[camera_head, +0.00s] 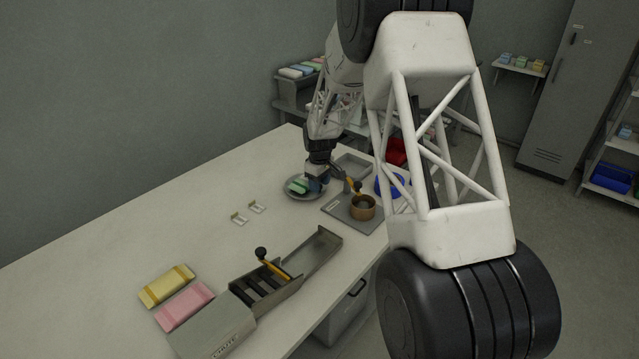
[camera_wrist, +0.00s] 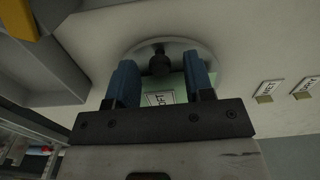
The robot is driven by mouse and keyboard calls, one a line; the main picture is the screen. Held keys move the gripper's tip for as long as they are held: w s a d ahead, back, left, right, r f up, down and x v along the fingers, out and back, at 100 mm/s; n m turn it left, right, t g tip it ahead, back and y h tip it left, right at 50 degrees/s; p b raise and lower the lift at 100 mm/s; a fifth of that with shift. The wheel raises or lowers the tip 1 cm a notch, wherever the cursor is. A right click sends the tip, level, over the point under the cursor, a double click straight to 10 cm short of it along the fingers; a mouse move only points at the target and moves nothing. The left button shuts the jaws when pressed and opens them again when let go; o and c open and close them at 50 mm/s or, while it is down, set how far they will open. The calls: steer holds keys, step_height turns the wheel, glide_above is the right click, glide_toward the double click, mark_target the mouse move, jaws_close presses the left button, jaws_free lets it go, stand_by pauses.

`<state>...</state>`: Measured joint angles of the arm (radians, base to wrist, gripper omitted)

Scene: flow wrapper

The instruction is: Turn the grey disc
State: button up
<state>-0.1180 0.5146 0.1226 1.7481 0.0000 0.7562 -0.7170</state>
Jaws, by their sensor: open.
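The grey disc (camera_head: 304,199) lies flat on the white table, below my gripper. In the wrist view the disc (camera_wrist: 205,50) shows behind the fingers, with a dark knob (camera_wrist: 160,63) standing on it. A pale green piece (camera_head: 297,186) lies on the disc; in the wrist view its green surface (camera_wrist: 180,86) and a white label show between and behind the fingers. My gripper (camera_head: 315,184) has two blue fingers, which stand apart in the wrist view (camera_wrist: 160,78) on either side of the knob. Whether they touch the disc or green piece cannot be told.
Two small label stands (camera_head: 248,212) are left of the disc. A grey plate with a brown cup (camera_head: 363,207) and a yellow lever is close on the right. The wrapper (camera_head: 260,290) and yellow and pink packs (camera_head: 168,286) are nearer the front. The table's left is clear.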

jaws_close()
steer(key=shift+w+d+n, duration=0.15)
steer(key=shift+w+n, duration=0.05)
steer(key=shift+n, duration=0.3)
steer(key=shift+w+d+n, duration=0.25)
steer(key=shift+w+n, duration=0.15)
steer(key=shift+n, duration=0.4)
steer(key=shift+w+d+n, duration=0.15)
steer(key=shift+w+n, duration=0.3)
steer(key=shift+n, duration=0.4)
steer(key=shift+w+d+n, duration=0.15)
steer(key=shift+w+n, duration=0.25)
steer(key=shift+n, duration=0.45)
steer(key=shift+w+n, duration=0.7)
steer(key=shift+n, duration=0.6)
steer(key=shift+w+n, duration=0.7)
steer(key=shift+n, duration=0.6)
steer(key=shift+w+a+n, duration=0.2)
steer(key=shift+w+n, duration=0.15)
steer(key=shift+n, duration=0.35)
steer(key=shift+w+a+n, duration=0.15)
steer(key=shift+w+n, duration=0.2)
steer(key=shift+n, duration=0.35)
steer(key=shift+w+a+n, duration=0.35)
steer(key=shift+w+n, duration=0.2)
steer(key=shift+n, duration=0.65)
steer(key=shift+w+n, duration=0.1)
steer(key=shift+n, duration=0.2)
